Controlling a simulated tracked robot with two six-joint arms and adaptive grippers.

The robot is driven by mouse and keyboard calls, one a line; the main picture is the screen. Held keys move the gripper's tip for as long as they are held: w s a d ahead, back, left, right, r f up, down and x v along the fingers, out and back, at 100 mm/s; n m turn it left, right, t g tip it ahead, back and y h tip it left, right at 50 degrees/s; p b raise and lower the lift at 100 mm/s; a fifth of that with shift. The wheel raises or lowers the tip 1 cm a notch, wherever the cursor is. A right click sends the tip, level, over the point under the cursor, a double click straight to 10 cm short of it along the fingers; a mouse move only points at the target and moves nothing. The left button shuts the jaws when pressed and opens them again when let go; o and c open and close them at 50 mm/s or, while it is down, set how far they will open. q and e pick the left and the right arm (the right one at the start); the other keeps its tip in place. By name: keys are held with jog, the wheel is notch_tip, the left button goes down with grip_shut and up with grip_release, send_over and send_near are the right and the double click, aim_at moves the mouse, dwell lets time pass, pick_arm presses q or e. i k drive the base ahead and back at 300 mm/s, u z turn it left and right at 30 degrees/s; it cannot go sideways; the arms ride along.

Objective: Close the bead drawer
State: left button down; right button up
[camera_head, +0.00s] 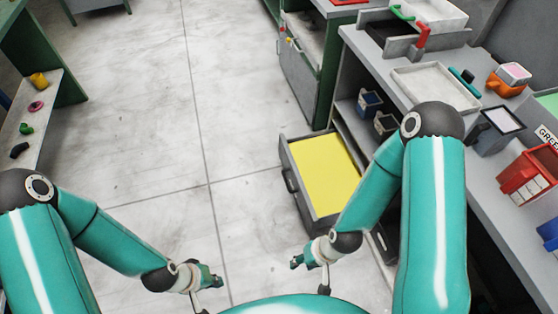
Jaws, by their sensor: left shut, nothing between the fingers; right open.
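A grey drawer (300,206) with a flat yellow inside (322,168) stands pulled out from under the bench on the right. Its dark handle (290,181) faces left, towards the open floor. Whether the yellow is beads cannot be told. My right gripper (308,260) is open, just in front of the drawer's near corner and apart from its handle. My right arm hides part of the drawer's right side. My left gripper (208,282) is shut and empty, low over the floor, to the left of the drawer.
The bench (385,75) carries a white tray (435,88), a red bin (524,178) and an orange item (505,85). A green-sided cabinet (303,85) stands beyond the drawer. A shelf (42,125) with small parts is at the left. The floor (195,120) between is clear.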

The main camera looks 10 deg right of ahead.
aim_at(322, 173)
jog(key=z, duration=0.3)
jog(key=i, duration=0.95)
jog(key=z, duration=0.65)
